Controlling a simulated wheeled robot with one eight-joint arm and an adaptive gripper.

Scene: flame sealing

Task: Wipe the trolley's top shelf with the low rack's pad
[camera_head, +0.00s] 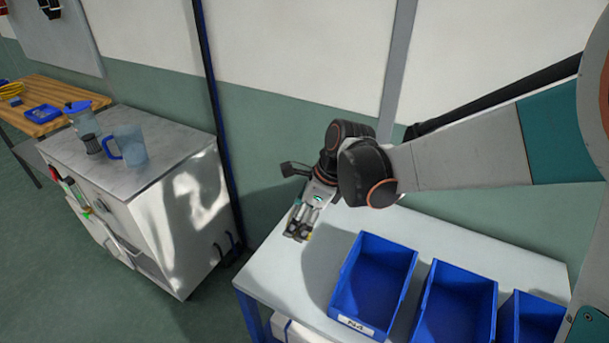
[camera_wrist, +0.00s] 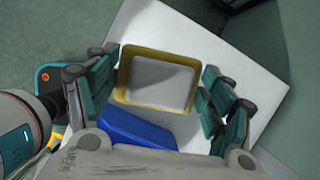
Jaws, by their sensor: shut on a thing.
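My gripper (camera_head: 298,232) hangs at the left end of a white top (camera_head: 285,258) that carries blue bins; this may be the trolley's top shelf. In the wrist view the pad (camera_wrist: 158,82), a grey rectangle with a yellow rim, sits between my two fingers, and the gripper is shut on it. The white top (camera_wrist: 200,28) shows behind the pad. In the head view the pad is mostly hidden by the gripper. I cannot tell whether the pad touches the top.
Several blue bins stand on the white top, the nearest (camera_head: 372,285) just right of my gripper; a blue bin (camera_wrist: 135,130) shows in the wrist view. A grey-topped cabinet (camera_head: 165,165) with a blue-handled jug (camera_head: 130,145) stands left. A wall is behind.

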